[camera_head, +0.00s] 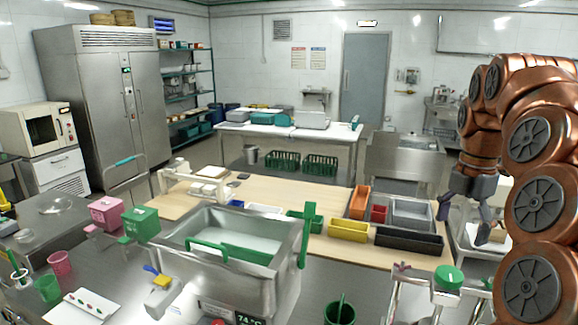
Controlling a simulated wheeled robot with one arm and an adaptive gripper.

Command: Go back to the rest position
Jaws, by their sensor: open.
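My gripper (466,222) hangs at the right side of the picture, below the folded copper-coloured links of my arm. Its fingers are dark and apart, with nothing seen between them. It is to the right of the wooden board with the bins and over the area of a metal sink or tray at the right edge. A large steel vat (290,262) with green handles stands in the centre foreground, well to the left of the gripper.
A yellow bin (349,230), a black bin (408,241) and an orange bin (360,201) sit on the wooden board (320,194). A green box (141,224) and a pink box (106,212) stand at the left. A green knob (448,278) is below the gripper. A steel fridge (105,105) stands back left.

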